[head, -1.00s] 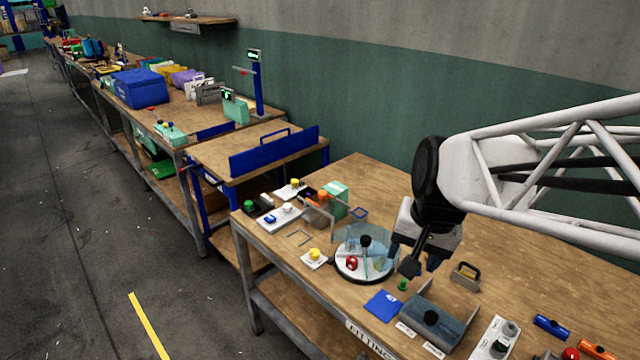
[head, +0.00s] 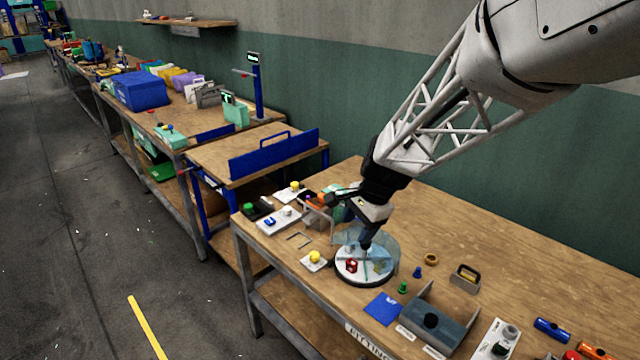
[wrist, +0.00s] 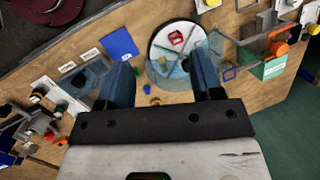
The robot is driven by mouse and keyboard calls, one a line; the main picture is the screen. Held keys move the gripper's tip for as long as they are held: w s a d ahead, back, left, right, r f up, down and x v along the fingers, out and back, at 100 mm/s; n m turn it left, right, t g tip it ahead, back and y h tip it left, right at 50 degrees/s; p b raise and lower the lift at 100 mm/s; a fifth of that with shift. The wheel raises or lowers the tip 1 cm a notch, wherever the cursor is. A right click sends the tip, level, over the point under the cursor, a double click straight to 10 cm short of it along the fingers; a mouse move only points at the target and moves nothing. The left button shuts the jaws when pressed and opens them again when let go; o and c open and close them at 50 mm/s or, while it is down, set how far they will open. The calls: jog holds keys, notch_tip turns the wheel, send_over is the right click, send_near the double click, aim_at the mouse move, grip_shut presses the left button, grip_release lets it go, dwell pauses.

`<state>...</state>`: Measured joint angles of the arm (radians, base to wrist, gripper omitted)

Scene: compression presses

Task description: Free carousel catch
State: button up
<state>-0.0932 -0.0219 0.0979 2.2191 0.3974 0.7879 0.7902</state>
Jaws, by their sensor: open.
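The carousel is a round white disc with dividers under a clear bluish cover (head: 387,262). A red piece (head: 351,266) sits in one of its sections. My gripper (head: 363,244) is over the carousel, pointing down, with its fingers in front of where the black centre knob stood. The carousel (wrist: 160,38) lies ahead between and beyond the fingertips, with the red piece (wrist: 177,37) showing. Whether the fingers touch the cover, and any catch on it, I cannot tell.
A yellow button on a white plate (head: 314,259) is left of the carousel. A blue card (head: 383,308), a green peg (head: 403,287), a blue peg (head: 418,272) and a brass ring (head: 431,259) lie right of it. Bare tabletop (head: 520,270) extends behind them.

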aim_at(315, 254)
jog(key=w+a+f+m, duration=0.3)
jog(key=w+f, duration=0.3)
jog(key=f, duration=0.1)
jog(key=w+a+f+m+y, duration=0.1)
jog(key=w+a+f+m, duration=0.2)
jog(key=w+f, duration=0.4)
jog(key=shift+a+f+m+g, duration=0.3)
jog(key=shift+a+m+g, duration=0.1)
jog(key=shift+a, duration=0.25)
jog(key=shift+w+f, duration=0.1)
jog(key=shift+f, duration=0.05)
jog(key=shift+x, duration=3.75)
jog(key=shift+a, duration=0.15)
jog(key=shift+c, duration=0.3)
jog(key=c, duration=0.9)
jog(key=shift+o, duration=0.2)
